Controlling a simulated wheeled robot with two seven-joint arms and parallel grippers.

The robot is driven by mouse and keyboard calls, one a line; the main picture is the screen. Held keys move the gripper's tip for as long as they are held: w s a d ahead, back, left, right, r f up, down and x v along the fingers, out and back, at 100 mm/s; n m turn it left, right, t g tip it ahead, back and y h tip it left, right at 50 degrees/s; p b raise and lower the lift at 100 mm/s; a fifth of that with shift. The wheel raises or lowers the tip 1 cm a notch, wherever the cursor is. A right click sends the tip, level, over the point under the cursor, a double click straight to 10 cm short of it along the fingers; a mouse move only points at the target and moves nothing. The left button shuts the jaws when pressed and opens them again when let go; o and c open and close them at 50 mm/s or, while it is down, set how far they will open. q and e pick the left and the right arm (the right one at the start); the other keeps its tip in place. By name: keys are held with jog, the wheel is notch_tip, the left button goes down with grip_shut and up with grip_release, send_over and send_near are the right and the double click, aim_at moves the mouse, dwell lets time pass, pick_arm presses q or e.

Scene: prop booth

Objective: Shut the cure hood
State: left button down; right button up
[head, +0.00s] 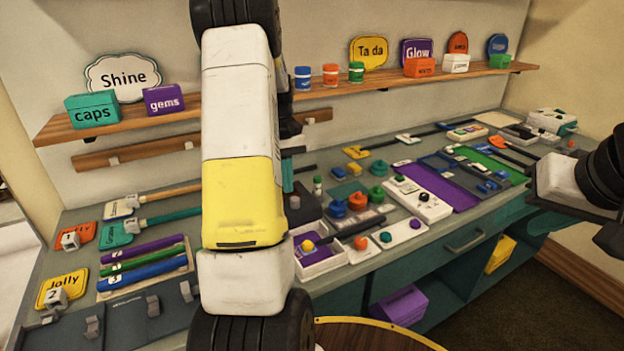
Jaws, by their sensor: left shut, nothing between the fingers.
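A dark box (302,207) with an upright teal panel (288,176) shows on the counter just right of my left arm. It may be the cure hood, with the panel as its raised lid; most of it is hidden behind the arm, so I cannot be sure. My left gripper (290,128) shows only in part behind the arm, above this box. It is shut and empty; I cannot tell whether it touches the panel. My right gripper (536,186) is at the right edge, over the counter's front; its fingers are not clear.
The counter (350,283) is crowded with brushes, a pen tray (147,277), knobs, a purple mat (440,187) and a green tray (492,163). A wooden shelf (330,90) with boxes and signs runs behind. A round table edge (375,330) shows below.

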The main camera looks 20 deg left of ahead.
pick_arm(q)
jog(key=shift+s+d+r, duration=0.15)
jog(key=shift+s+d, duration=0.9)
jog(key=shift+s, duration=0.2)
